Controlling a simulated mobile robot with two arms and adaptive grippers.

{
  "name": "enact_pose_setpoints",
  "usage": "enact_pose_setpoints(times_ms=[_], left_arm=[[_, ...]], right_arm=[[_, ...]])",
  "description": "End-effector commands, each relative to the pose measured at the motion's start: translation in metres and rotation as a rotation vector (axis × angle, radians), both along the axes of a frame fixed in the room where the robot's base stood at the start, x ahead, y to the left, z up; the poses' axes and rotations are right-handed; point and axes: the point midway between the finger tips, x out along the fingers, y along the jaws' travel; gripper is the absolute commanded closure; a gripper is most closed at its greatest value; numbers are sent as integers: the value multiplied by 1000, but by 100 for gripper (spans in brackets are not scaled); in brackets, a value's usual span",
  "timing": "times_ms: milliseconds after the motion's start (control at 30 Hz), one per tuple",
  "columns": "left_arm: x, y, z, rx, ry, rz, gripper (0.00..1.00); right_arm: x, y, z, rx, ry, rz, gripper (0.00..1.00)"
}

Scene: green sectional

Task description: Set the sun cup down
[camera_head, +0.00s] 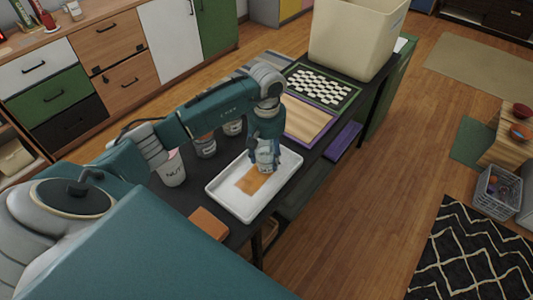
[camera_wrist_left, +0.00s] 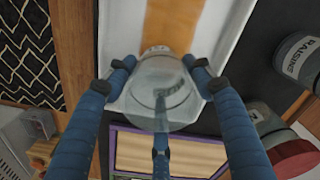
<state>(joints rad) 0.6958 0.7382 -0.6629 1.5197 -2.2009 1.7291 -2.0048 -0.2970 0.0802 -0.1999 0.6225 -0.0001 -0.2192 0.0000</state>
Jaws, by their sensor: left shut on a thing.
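My left gripper (camera_head: 266,142) is shut on a pale, greyish cup (camera_head: 265,160), taken to be the sun cup. In the left wrist view the cup (camera_wrist_left: 160,95) sits between my blue fingers, seen from above, with its round rim toward me. No sun picture shows on the side I see. The cup is at the far end of a white tray (camera_head: 219,187), over or on it; I cannot tell if its base touches. An orange-brown strip (camera_head: 250,184) lies on the tray beside the cup. My right gripper is out of view.
A white labelled cup (camera_head: 172,172) and two jars (camera_head: 205,147) stand left of the tray. An orange block (camera_head: 208,223) lies near its front.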

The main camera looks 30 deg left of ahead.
Motion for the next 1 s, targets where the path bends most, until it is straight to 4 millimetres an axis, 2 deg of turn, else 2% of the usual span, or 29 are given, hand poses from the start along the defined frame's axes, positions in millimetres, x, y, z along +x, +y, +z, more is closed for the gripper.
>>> enact_pose_setpoints(times_ms=[367, 400, 467, 767, 867, 1000], left_arm=[[1, 1, -5, 1, -2, 0, 76], [1, 0, -3, 1, -2, 0, 39], [0, 0, -3, 1, -1, 0, 28], [0, 0, -2, 0, -1, 0, 28], [1, 0, 3, -1, -2, 0, 28], [2, 1, 23, 3, -7, -1, 28]], right_arm=[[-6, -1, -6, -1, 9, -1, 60], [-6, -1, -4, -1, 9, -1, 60], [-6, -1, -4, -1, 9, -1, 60], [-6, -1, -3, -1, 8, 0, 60], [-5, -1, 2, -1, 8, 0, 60], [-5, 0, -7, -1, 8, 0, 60]])
